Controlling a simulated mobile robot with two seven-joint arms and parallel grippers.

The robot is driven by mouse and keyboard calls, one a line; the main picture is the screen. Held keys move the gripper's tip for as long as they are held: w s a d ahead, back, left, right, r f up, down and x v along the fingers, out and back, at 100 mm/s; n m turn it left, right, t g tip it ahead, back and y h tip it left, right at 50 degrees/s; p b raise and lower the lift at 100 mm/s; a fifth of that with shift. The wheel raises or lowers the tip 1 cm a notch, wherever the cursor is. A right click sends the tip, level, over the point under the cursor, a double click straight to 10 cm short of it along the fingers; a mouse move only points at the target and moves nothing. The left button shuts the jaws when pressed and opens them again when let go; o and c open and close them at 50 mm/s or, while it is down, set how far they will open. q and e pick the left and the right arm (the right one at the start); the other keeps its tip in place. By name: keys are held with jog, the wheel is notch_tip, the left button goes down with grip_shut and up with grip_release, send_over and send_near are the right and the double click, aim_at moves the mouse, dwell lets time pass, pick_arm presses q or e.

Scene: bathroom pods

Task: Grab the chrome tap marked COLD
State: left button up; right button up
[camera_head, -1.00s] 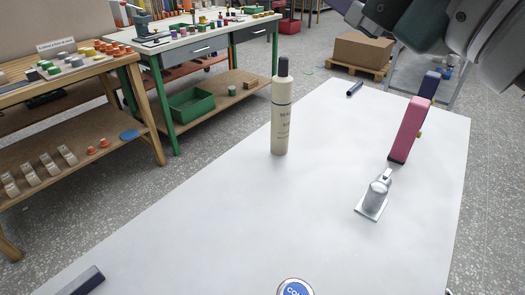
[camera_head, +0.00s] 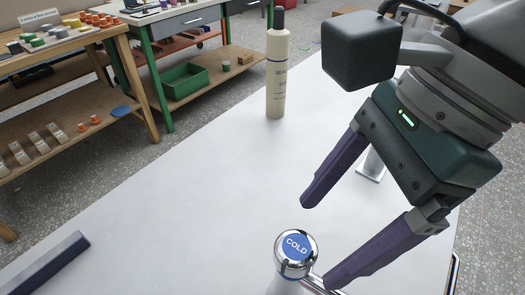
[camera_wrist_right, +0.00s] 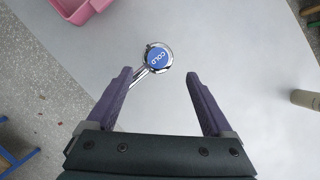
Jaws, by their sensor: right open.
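The chrome tap has a round knob (camera_head: 296,254) with a blue disc reading COLD, at the bottom of the head view. The knob also shows in the right wrist view (camera_wrist_right: 157,57), with a thin chrome spout running toward the left finger. My right gripper (camera_head: 320,244) has its purple fingers spread and empty. In the wrist view the knob lies just beyond the gap between the fingertips (camera_wrist_right: 158,74). I cannot tell whether a finger touches the spout. The tap's lower part is cut off in the head view. My left gripper is not in view.
A cream bottle (camera_head: 277,80) stands on the white table (camera_head: 180,190). A silver fitting (camera_head: 371,173) is mostly hidden behind my right gripper. A dark bar (camera_head: 48,262) lies lower left. A pink container (camera_wrist_right: 82,8) shows in the wrist view. The table's middle is clear.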

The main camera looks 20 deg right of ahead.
aim_at(286, 261)
pick_arm(q)
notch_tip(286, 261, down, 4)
jog(key=b, duration=0.3)
pick_arm(e)
jog(key=x, duration=0.3)
jog(key=a+x, duration=0.1)
jog(key=x, duration=0.3)
jog(key=shift+s+a+r, duration=0.1)
jog(key=shift+s+r, duration=0.1)
jog(key=shift+r, duration=0.1)
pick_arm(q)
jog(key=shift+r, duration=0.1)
pick_arm(e)
jog(key=shift+r, duration=0.1)
grip_shut()
dwell(0.3)
